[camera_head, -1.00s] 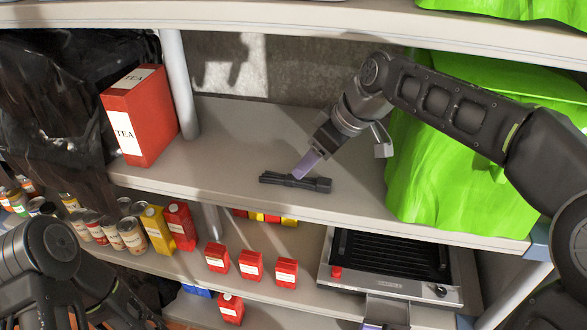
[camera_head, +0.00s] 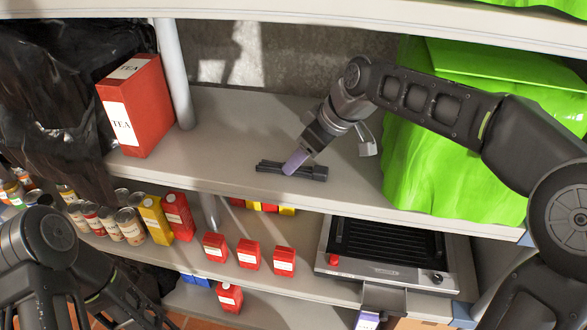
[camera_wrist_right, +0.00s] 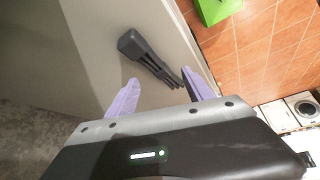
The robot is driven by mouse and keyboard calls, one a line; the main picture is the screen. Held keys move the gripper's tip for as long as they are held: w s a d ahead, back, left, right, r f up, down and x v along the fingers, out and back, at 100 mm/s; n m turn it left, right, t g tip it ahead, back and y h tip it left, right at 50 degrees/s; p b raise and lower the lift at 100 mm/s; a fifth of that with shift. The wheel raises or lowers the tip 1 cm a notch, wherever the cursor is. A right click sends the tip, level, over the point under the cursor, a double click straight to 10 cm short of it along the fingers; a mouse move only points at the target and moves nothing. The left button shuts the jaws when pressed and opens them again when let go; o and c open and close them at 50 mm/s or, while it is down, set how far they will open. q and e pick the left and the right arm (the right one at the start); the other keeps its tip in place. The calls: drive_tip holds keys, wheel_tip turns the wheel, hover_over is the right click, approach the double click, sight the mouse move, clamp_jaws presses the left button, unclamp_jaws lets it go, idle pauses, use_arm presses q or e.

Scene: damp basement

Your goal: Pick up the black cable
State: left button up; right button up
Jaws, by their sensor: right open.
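The black cable (camera_head: 315,173) is a short dark bundle lying flat on the middle grey shelf (camera_head: 235,130), near its front edge. It also shows in the right wrist view (camera_wrist_right: 146,55), with a thick block at one end and thin strands at the other. My right gripper (camera_head: 293,163) reaches down to it from the upper right, its purple finger overlapping the cable's middle. In the right wrist view my right gripper (camera_wrist_right: 162,92) is open, with the strand end between and just beyond its fingertips. I cannot tell whether they touch it.
A red tea box (camera_head: 140,108) stands left of a shelf post (camera_head: 173,75). A bright green covered bulk (camera_head: 425,165) fills the shelf's right side. The upper shelf (camera_head: 350,22) hangs above. Cans, small red boxes (camera_head: 248,255) and a grill (camera_head: 385,250) sit below.

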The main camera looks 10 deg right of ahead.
drive_tip(key=x, duration=0.4)
drive_tip(key=shift+c, duration=0.2)
idle(0.3)
clamp_jaws()
idle(0.4)
